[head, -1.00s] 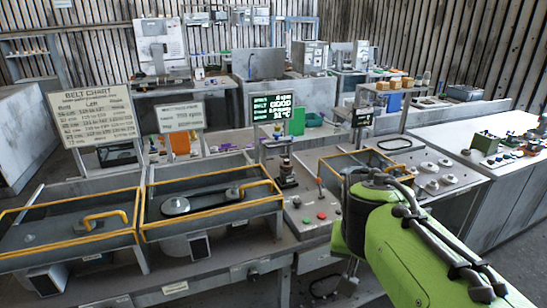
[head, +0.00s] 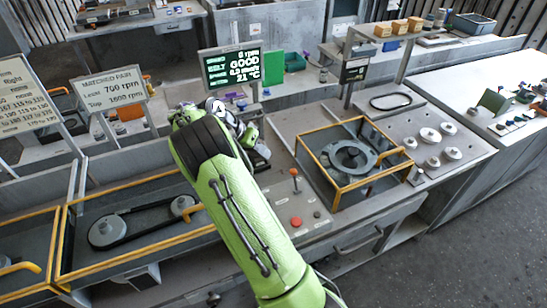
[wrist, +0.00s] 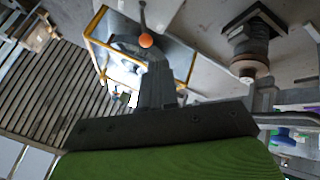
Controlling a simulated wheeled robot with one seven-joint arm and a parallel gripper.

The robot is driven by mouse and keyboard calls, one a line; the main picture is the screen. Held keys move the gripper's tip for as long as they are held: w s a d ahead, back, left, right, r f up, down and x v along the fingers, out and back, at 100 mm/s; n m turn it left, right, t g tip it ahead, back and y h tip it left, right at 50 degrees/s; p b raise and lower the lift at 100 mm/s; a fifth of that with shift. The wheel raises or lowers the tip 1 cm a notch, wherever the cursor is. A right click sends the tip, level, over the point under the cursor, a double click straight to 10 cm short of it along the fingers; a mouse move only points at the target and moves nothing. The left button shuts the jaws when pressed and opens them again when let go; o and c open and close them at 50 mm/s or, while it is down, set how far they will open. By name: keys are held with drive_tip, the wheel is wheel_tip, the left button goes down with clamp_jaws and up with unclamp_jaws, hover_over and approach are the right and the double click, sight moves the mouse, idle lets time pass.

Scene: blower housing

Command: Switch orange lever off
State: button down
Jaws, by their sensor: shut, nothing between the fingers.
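The orange lever (head: 294,173) is a thin stick with a small orange knob, standing on the grey control panel between the two yellow-framed bays. In the wrist view its orange ball knob (wrist: 146,41) shows at the top centre, on a dark rod. My gripper (wrist: 156,68) is shut and empty, with its dark fingertips pointing toward the knob and appearing just below it in the picture. I cannot tell whether they touch. In the head view my green arm reaches to the left of the lever, and the fingertips are mostly hidden by it.
A red button (head: 296,222) sits in front of the lever. A yellow-framed bay (head: 333,178) stands to the right, and a belt bay (head: 125,255) to the left. A black display (head: 231,68) stands behind the arm. A dark cylindrical fixture (wrist: 249,45) is close in the wrist view.

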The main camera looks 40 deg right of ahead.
approach(295, 181)
drive_tip(key=d+f, duration=0.1)
drive_tip(key=w+d+f, duration=0.2)
drive_tip(key=d, duration=0.1)
drive_tip(key=shift+w+f+b, duration=0.1)
drive_tip(key=shift+f+b, duration=0.25)
drive_tip(key=shift+f, duration=0.05)
drive_tip(key=shift+a, duration=0.1)
drive_tip(key=shift+b, duration=0.4)
drive_tip(key=shift+s+a+r+t+b, duration=0.1)
drive_tip(key=shift+s+r+t+b, duration=0.15)
drive_tip(key=shift+b, duration=0.25)
drive_tip(key=shift+f, duration=0.1)
drive_tip(key=shift+t+b, duration=0.25)
drive_tip(key=shift+b, duration=0.05)
drive_tip(key=shift+s, duration=0.1)
